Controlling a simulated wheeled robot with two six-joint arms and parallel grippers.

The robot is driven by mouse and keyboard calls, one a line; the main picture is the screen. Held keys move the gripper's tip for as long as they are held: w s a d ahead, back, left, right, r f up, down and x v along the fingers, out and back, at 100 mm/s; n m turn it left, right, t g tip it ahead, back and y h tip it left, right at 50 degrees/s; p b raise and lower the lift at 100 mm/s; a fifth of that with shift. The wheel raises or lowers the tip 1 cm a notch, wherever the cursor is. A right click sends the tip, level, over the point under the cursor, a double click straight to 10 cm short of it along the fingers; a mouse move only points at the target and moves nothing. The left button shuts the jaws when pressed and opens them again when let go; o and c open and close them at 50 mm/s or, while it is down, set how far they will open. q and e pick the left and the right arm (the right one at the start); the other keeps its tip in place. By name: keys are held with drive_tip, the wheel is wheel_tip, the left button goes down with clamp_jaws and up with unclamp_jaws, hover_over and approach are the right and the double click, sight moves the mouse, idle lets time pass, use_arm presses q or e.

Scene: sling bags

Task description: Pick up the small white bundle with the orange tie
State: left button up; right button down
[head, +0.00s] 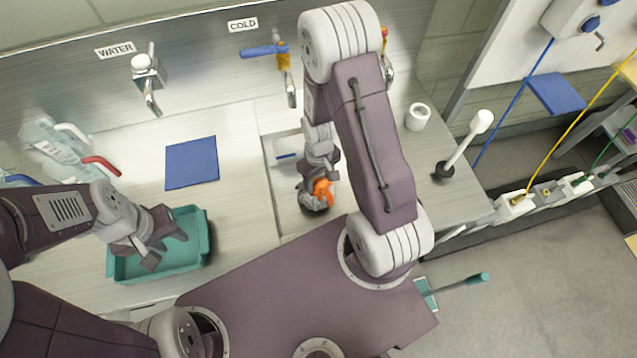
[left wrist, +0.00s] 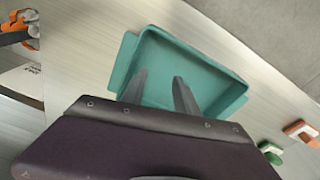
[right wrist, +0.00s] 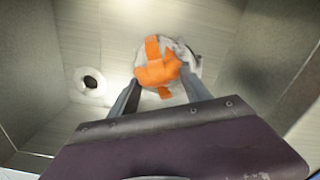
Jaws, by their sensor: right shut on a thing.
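The small white bundle with the orange tie (right wrist: 155,68) is between the fingers of my right gripper (right wrist: 160,95) in the right wrist view. It also shows in the head view (head: 322,189), at the sink basin, partly hidden by the fingers. My right gripper (head: 318,196) is shut on it, reaching down from above. I cannot tell whether the bundle touches the basin floor. My left gripper (head: 167,240) is open and empty above the teal tray (head: 203,224). The left wrist view shows its two fingers (left wrist: 159,78) apart over the tray (left wrist: 215,62).
The sink basin walls (right wrist: 45,92) stand close around my right gripper, with a drain (right wrist: 90,82) at left. A white roll (head: 417,116) and a plunger (head: 465,145) stand right of the sink. Taps (head: 284,75) hang behind it.

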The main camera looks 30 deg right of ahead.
wheel_tip(320, 180, up, 2)
drive_tip(key=shift+w+r, duration=0.1)
drive_tip(key=shift+r, duration=0.1)
drive_tip(key=s+d+r, duration=0.6)
drive_tip(key=s+d, duration=0.1)
drive_tip(key=d, duration=0.2)
drive_tip(key=shift+s+d+r+p, duration=0.15)
drive_tip(key=shift+r+p, duration=0.1)
drive_tip(key=shift+p, duration=0.1)
